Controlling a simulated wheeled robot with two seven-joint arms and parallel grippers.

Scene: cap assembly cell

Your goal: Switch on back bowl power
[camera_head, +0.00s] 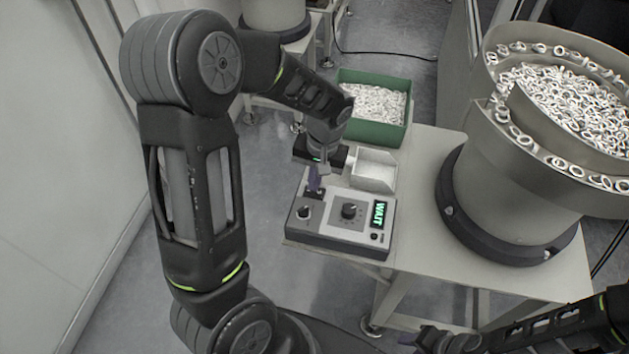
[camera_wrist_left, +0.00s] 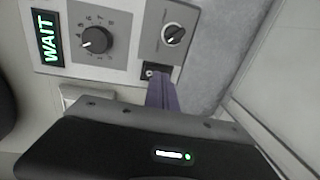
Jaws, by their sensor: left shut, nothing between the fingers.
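The grey control box (camera_head: 340,222) sits at the near left of the table. Its display (camera_head: 379,215) reads WAIT in green letters. It has a large black knob (camera_head: 351,210) and a smaller knob (camera_head: 304,212). A black power switch (camera_wrist_left: 152,70) sits beside the smaller knob in the wrist view. My left gripper (camera_head: 314,191) is shut and empty, pointing down at the switch. In the wrist view its purple fingertips (camera_wrist_left: 160,76) are at the switch and cover part of it; I cannot tell whether they press it. My right gripper (camera_head: 432,341) is dark at the bottom edge, its jaws unclear.
A large bowl feeder (camera_head: 510,205) full of white rings stands on the right of the table. A green bin (camera_head: 378,132) of rings and a small pale tray (camera_head: 376,178) are behind the box. Another bowl (camera_head: 275,14) stands at the back.

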